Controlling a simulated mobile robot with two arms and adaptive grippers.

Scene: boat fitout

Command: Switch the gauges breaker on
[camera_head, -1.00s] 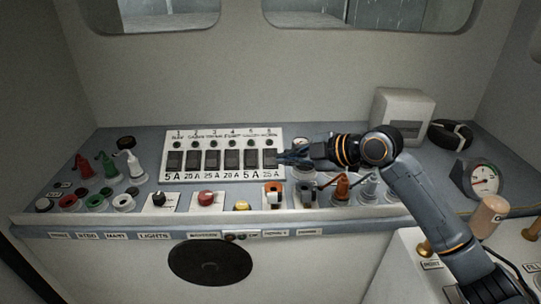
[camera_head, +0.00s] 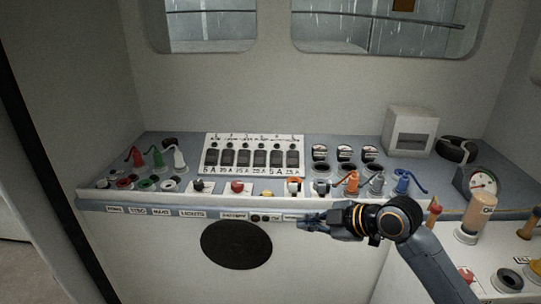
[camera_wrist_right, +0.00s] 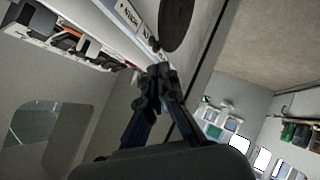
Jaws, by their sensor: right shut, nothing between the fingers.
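The white breaker panel (camera_head: 254,142) stands on the blue-grey console, with a row of several dark rocker switches above amp ratings. The name labels are too small to read, so I cannot tell which breaker is the gauges one, nor the switch positions. My right gripper (camera_head: 303,224) is shut and empty, in front of the console's front edge, below and to the right of the panel and apart from it. In the right wrist view its closed fingertips (camera_wrist_right: 160,72) are close to the labelled console front. My left gripper is not in view.
Coloured plugs and sockets (camera_head: 158,158) stand left of the panel. A red knob (camera_head: 237,187) lies in front of it. Round gauges (camera_head: 345,153), plugs with cables (camera_head: 352,183) and a white box (camera_head: 411,131) stand to the right. A dark round speaker (camera_head: 236,245) is on the front face.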

